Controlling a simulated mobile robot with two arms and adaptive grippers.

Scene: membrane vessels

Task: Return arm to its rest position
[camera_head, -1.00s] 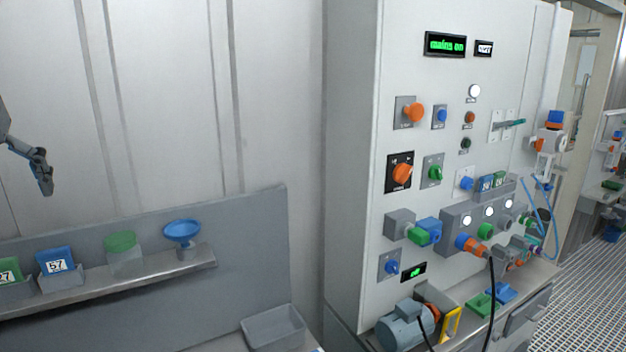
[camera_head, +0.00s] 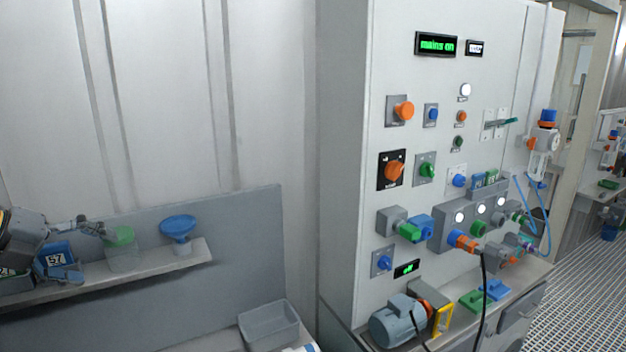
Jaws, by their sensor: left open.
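My left gripper (camera_head: 84,251) is at the left of the view, in front of the shelf. Its grey fingers are spread apart, one high and one low, with nothing seen between them. Behind and around it are a blue block marked 57 (camera_head: 54,259) and a green-lidded clear jar (camera_head: 122,252). The fingers overlap parts of both in the picture; I cannot tell whether they touch. My right gripper is not in view.
A blue funnel (camera_head: 181,229) stands on the shelf (camera_head: 196,262), right of the jar. A grey bin (camera_head: 269,326) sits below. The white control cabinet (camera_head: 346,150) has knobs, plugs and a "mains on" display (camera_head: 436,44). A motor (camera_head: 398,322) stands at its foot.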

